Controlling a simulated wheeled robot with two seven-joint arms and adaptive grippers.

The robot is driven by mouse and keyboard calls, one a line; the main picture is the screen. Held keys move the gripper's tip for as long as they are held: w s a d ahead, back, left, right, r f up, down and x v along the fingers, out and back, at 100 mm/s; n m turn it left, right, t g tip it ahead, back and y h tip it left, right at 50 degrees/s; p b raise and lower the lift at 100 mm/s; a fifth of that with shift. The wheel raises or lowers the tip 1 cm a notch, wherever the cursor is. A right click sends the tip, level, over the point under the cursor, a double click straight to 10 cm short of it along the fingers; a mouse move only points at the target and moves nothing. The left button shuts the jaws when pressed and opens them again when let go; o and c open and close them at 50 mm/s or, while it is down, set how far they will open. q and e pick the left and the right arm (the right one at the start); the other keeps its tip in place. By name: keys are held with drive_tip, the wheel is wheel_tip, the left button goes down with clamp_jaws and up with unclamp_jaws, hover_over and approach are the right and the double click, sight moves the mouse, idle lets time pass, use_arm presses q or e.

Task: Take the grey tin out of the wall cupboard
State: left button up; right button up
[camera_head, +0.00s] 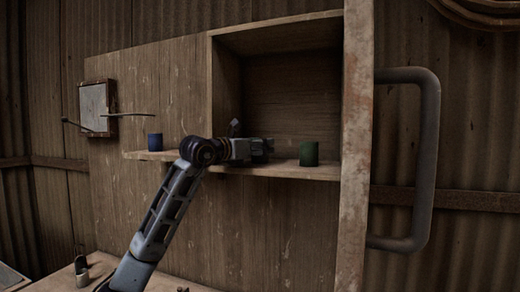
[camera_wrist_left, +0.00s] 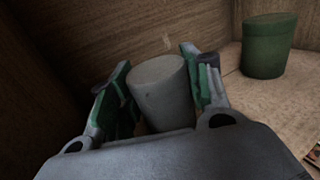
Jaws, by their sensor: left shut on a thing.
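The wall cupboard (camera_head: 285,90) is open at the front. My left gripper (camera_head: 262,148) reaches in from the left at its shelf, left of a green tin (camera_head: 309,153). In the left wrist view, the grey tin (camera_wrist_left: 160,88) stands between the two fingers of my left gripper (camera_wrist_left: 156,72), which is shut on it. In the head view the grey tin is hidden behind the gripper. I cannot tell whether the tin touches the shelf. The green tin also shows in the left wrist view (camera_wrist_left: 269,45), apart from the gripper. My right gripper is not in view.
A blue tin (camera_head: 155,141) stands on the shelf board's left part. An upright door edge (camera_head: 356,150) with a large grey handle (camera_head: 428,150) bounds the right side. A small framed panel (camera_head: 97,107) with thin rods is at the far left.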

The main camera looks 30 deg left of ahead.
use_arm(q)
drive_tip(key=shift+r, duration=0.25)
drive_tip(key=shift+r, duration=4.75)
